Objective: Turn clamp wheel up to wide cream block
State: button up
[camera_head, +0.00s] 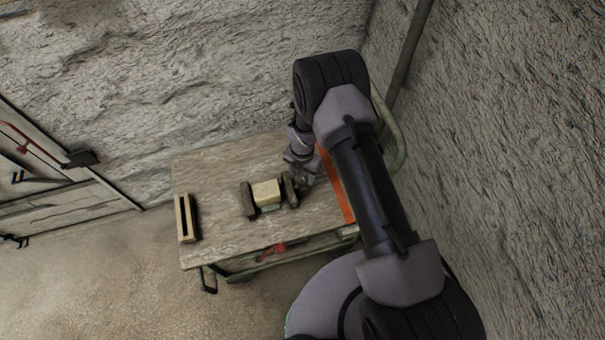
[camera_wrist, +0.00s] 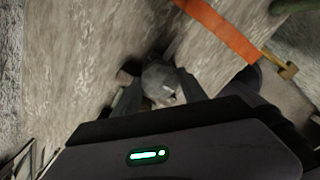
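The cream block (camera_head: 266,193) sits in the clamp between two dark upright jaws, the left jaw (camera_head: 248,200) and the right jaw (camera_head: 290,190), on the table. My gripper (camera_head: 303,180) is at the clamp's right end, low over the table, and hides the wheel in the head view. In the wrist view, the rounded grey clamp wheel (camera_wrist: 160,80) lies between the fingers of my gripper (camera_wrist: 160,88). The fingers stand apart, one on each side of it. I see no clear gap, but cannot tell whether both press on it. The block is mostly hidden there.
The table (camera_head: 215,165) has bare room behind the clamp. A slotted wooden piece (camera_head: 185,217) lies at its left edge. An orange strip (camera_head: 337,187) runs along the right side. Rough rock walls stand behind and to the right.

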jog(key=c, duration=0.7)
jog(key=shift+o, duration=0.2)
